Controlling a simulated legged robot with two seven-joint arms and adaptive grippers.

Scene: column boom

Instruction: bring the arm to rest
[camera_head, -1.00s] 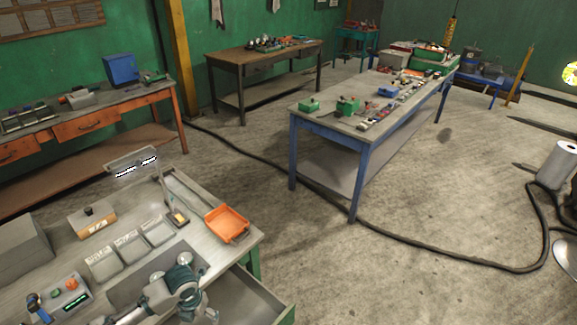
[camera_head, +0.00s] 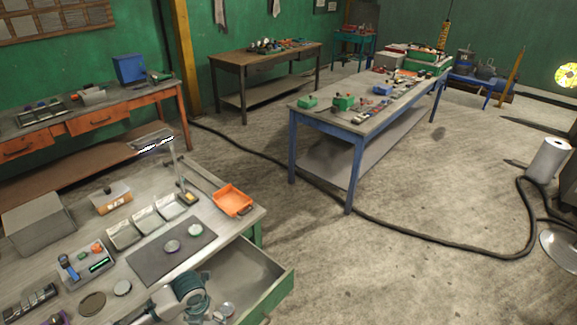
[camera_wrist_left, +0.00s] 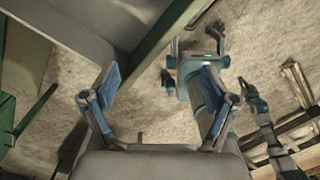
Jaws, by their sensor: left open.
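My left arm enters at the bottom of the head view, with a teal and grey wrist in front of the near workbench (camera_head: 60,268). Its gripper (camera_head: 222,313) is low beside the open drawer (camera_head: 262,262), partly cut off by the picture's edge. In the left wrist view the left gripper (camera_wrist_left: 163,88) has its blue-padded fingers spread apart, with nothing between them. Teal and grey jointed parts, apparently mine, show beyond the fingers. My right gripper cannot be made out in either view.
The green-fronted drawer sticks out to the right. Bare floor (camera_head: 400,270) lies beyond, crossed by a black cable (camera_head: 375,225).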

